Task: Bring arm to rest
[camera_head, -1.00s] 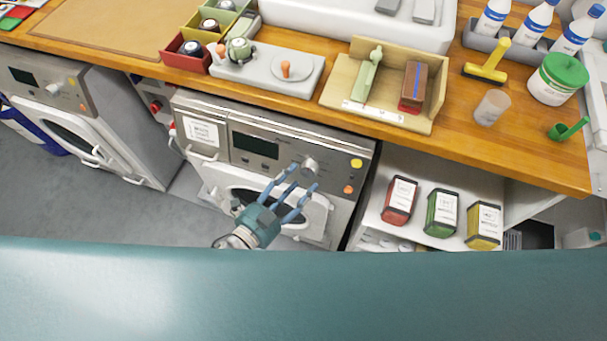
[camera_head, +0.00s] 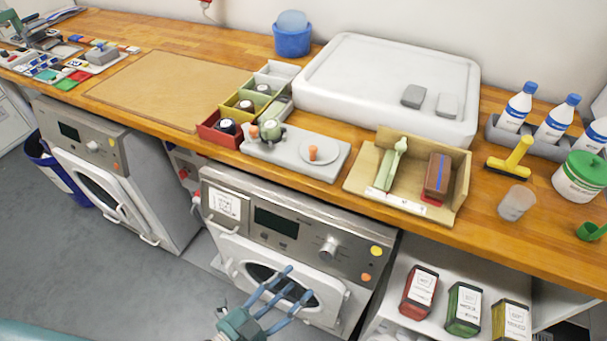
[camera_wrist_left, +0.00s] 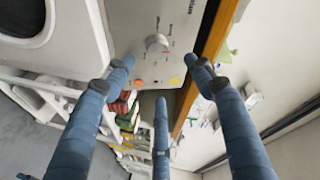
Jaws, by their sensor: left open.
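My left gripper (camera_head: 277,297) is at the bottom middle of the head view, in front of the right-hand washing machine (camera_head: 283,228) and below the counter edge. Its blue fingers are spread, open and empty. In the left wrist view the fingers (camera_wrist_left: 155,80) stand apart with nothing between them. The machine's panel with its knob (camera_wrist_left: 157,43) shows beyond them. My right gripper is not in view.
The wooden counter (camera_head: 480,225) carries a wooden box (camera_head: 453,203), a grey board with a white disc (camera_head: 295,151), coloured bins (camera_head: 213,137), a white basin (camera_head: 330,70) and bottles (camera_head: 555,118). Tins (camera_head: 463,308) stand on a lower shelf. Grey floor lies at left.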

